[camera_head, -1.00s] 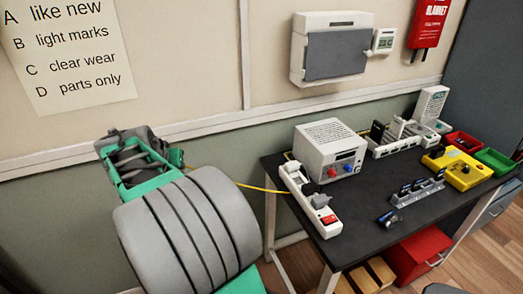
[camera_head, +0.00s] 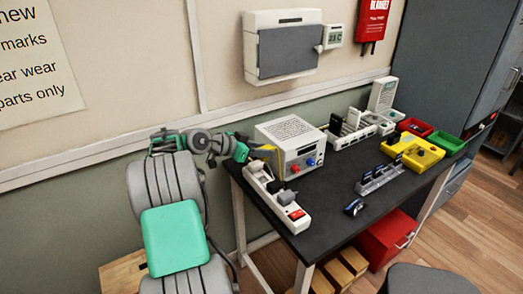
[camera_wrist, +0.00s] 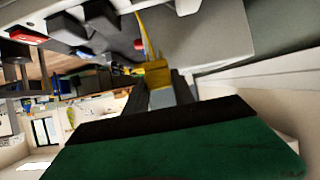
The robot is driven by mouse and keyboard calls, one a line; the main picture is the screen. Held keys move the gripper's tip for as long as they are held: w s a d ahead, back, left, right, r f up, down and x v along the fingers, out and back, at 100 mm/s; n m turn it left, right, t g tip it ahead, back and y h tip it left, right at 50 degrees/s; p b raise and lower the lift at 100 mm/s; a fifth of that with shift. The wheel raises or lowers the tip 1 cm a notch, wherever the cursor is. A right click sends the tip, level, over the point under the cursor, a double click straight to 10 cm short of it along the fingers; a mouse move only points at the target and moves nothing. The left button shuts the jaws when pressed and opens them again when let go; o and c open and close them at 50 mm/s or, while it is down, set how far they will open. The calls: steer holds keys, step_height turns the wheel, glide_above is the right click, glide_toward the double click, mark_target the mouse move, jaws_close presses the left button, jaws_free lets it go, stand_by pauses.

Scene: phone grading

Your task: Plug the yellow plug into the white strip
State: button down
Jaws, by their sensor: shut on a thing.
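The yellow plug (camera_wrist: 156,72) is between the fingertips of my gripper (camera_wrist: 155,84) in the wrist view, with its yellow cord running up from it. In the head view my gripper (camera_head: 251,153) is above the table's back left corner, and the small yellow plug (camera_head: 266,149) shows at its tip. The white strip (camera_head: 262,186) lies along the table's left edge, below and in front of my gripper, with dark plugs on it and a red switch at its near end. The plug is apart from the strip. Its prongs are not clear.
A grey-white power supply (camera_head: 291,142) with red and blue knobs stands close to the right of the strip and gripper. A small rack (camera_head: 379,180), a yellow tray (camera_head: 418,158) and red and green bins stand further right. Bare black table lies in front of the supply.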

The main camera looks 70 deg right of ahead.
steer(key=b, duration=0.3)
glide_above(262, 175)
steer(key=a, duration=0.2)
steer(key=f, duration=0.7)
steer(key=shift+s+a+f, duration=0.15)
steer(key=shift+s+f, duration=0.05)
steer(key=shift+s, duration=0.2)
steer(key=shift+a+b, duration=0.1)
steer(key=shift+b, duration=0.35)
steer(key=shift+f+b, duration=1.45)
steer(key=shift+f, duration=0.3)
stand_by(0.3)
steer(key=c, duration=1)
jaws_free()
steer(key=shift+o, duration=0.2)
